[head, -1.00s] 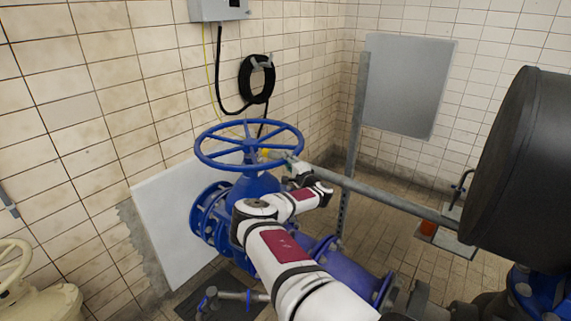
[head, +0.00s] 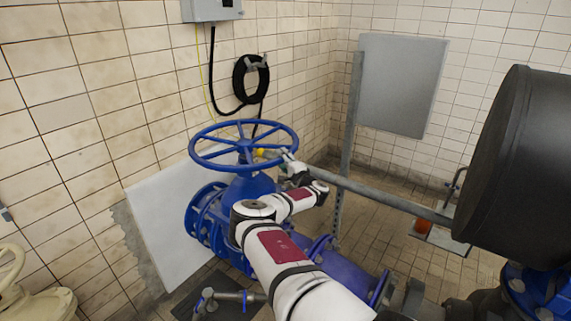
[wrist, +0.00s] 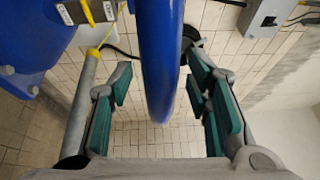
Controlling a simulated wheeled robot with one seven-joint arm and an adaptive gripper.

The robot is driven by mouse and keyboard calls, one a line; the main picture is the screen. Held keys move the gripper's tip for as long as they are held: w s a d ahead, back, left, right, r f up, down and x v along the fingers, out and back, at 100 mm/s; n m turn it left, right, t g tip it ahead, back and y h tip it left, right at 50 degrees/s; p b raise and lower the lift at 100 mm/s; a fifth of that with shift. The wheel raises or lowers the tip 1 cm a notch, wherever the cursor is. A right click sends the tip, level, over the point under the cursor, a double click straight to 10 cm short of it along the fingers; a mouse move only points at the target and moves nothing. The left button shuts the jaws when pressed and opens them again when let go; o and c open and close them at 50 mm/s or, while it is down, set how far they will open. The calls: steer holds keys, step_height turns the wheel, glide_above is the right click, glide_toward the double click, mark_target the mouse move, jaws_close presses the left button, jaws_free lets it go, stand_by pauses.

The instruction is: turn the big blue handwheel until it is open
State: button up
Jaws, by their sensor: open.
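The big blue handwheel (head: 245,147) lies nearly flat on top of the blue valve (head: 250,187), with spokes running from its hub to a round rim. My gripper (head: 283,158) is at the right near side of the rim, small and partly hidden by my wrist in the head view. In the wrist view my gripper (wrist: 161,98) is open, with teal pads on both fingers. The blue rim (wrist: 158,65) passes between the fingers, with clear gaps on both sides. I cannot tell whether anything touches it.
A grey rail (head: 385,197) and upright post (head: 350,130) stand just right of the wheel. A large black cylinder (head: 515,165) fills the right side. A coiled black hose (head: 240,85) hangs on the tiled wall behind. A cream valve (head: 35,285) is at lower left.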

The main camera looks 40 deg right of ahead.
steer(key=s+a, duration=0.1)
steer(key=s, duration=1)
steer(key=shift+s+a+f, duration=0.35)
steer(key=shift+s+a, duration=0.05)
